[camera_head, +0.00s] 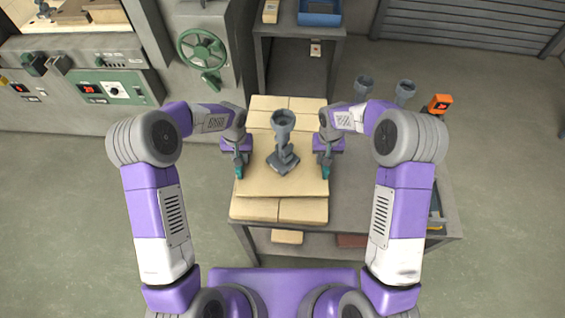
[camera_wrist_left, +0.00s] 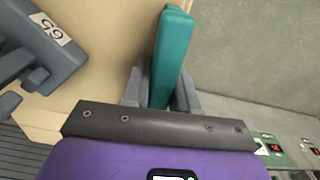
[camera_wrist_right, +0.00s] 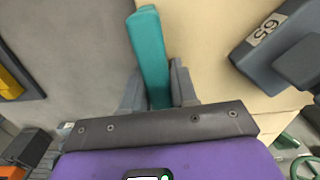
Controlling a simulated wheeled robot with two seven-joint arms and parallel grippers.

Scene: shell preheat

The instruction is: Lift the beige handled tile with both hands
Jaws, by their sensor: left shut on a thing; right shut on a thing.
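The beige tile (camera_head: 258,184) is at the centre of the head view, above or on a stack of beige blocks; I cannot tell whether it touches them. A grey cup-topped part (camera_head: 283,150) stands upright on the tile. Teal handles stick out at the tile's left and right sides. My left gripper (camera_head: 240,166) is shut on the left teal handle (camera_wrist_left: 171,60). My right gripper (camera_head: 326,166) is shut on the right teal handle (camera_wrist_right: 150,55).
Beige blocks (camera_head: 303,211) lie under the tile on a grey table (camera_head: 360,215). Two grey cup-topped parts (camera_head: 404,92) and an orange device (camera_head: 439,103) are at the table's right. A grey cabinet with a green handwheel (camera_head: 202,48) stands behind left.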

